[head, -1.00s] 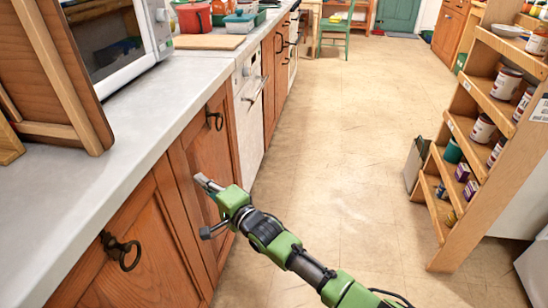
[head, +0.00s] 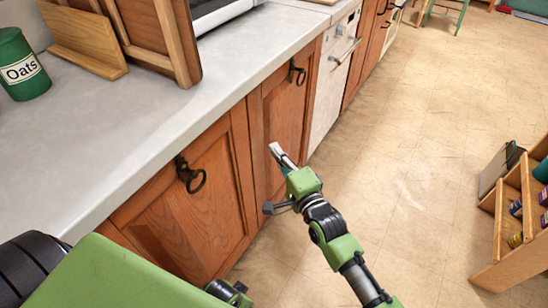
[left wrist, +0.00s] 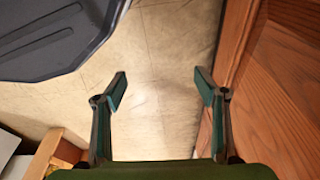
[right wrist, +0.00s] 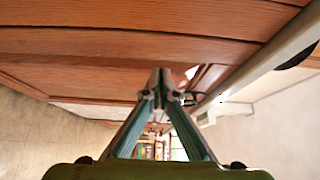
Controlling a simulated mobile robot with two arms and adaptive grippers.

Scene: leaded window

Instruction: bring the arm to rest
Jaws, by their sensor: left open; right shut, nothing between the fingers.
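My right gripper (head: 277,152) is shut and empty, held in front of the wooden cabinet doors (head: 205,215) below the counter edge. In the right wrist view its fingertips (right wrist: 162,76) meet, with wood cabinet fronts close above them. My left arm shows at the bottom left of the head view, its green links over the counter's near end; its fingers cannot be made out there. In the left wrist view my left gripper (left wrist: 161,78) is open with nothing between its fingers. Bare floor lies below it and a wooden cabinet face stands close on the right.
The grey counter (head: 150,125) runs along the left, with a green oats tin (head: 20,65) and wooden boards (head: 85,42) on it. Dark ring handles (head: 190,175) stick out from the doors. A wooden shelf rack (head: 520,235) stands at right. The floor (head: 410,150) between is clear.

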